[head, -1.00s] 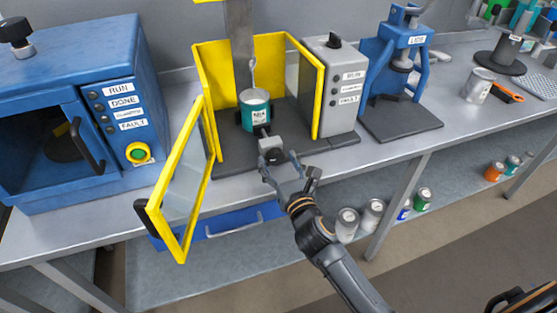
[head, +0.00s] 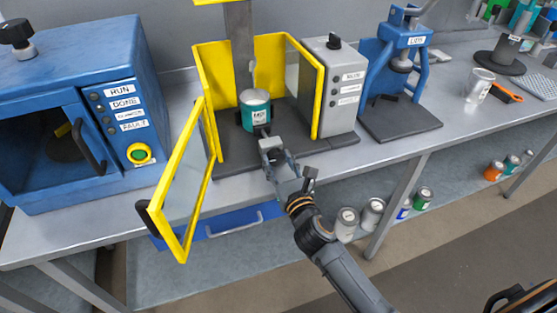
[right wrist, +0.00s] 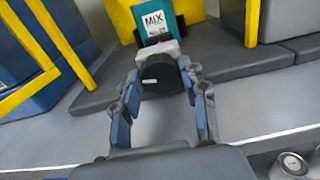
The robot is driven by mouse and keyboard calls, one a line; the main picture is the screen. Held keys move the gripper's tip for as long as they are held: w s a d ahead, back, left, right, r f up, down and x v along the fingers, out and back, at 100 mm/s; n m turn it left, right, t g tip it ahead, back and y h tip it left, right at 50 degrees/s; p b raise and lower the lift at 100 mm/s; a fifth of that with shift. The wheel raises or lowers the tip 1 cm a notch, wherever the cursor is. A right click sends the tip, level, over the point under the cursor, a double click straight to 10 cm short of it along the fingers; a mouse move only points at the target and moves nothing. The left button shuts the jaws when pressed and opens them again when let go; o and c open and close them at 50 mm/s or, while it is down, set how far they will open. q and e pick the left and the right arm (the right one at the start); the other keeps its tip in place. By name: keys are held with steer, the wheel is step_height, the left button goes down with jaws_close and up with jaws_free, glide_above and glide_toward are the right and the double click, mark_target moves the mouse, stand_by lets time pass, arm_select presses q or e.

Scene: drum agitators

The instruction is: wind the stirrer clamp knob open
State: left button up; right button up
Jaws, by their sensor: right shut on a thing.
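The clamp knob (right wrist: 161,76) is a black cylinder with a small white mark, facing me in the right wrist view. It sits on a pale grey block (head: 269,144) at the front of the stirrer bay. Behind it a teal can (head: 255,113) labelled MIX stands upright under the stirrer's grey column (head: 240,45). My right gripper (right wrist: 163,86) is shut on the knob, one blue finger on each side of it. In the head view the right gripper (head: 276,161) largely covers the knob.
A yellow-framed door (head: 184,185) stands swung open left of the bay. A grey control box (head: 333,90) stands right of it. A blue oven (head: 70,100) is at left, a blue press (head: 397,70) at right. Several cans stand on the lower shelf (head: 290,240).

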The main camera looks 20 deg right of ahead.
steer(key=n+p, duration=0.3)
steer(key=n, duration=0.1)
steer(key=shift+r, duration=0.15)
steer(key=n+p, duration=0.2)
steer(key=n, duration=0.1)
steer(key=shift+n+p, duration=0.3)
steer(key=shift+n, duration=0.1)
steer(key=n+p, duration=0.2)
steer(key=n, duration=0.1)
steer(key=shift+a, duration=0.1)
steer(key=shift+f+n+p, duration=0.25)
steer(key=shift+n+p, duration=0.4)
steer(key=shift+n, duration=1.15)
steer(key=o, duration=1.1)
steer(key=shift+o, duration=0.2)
steer(key=shift+s+f, duration=0.1)
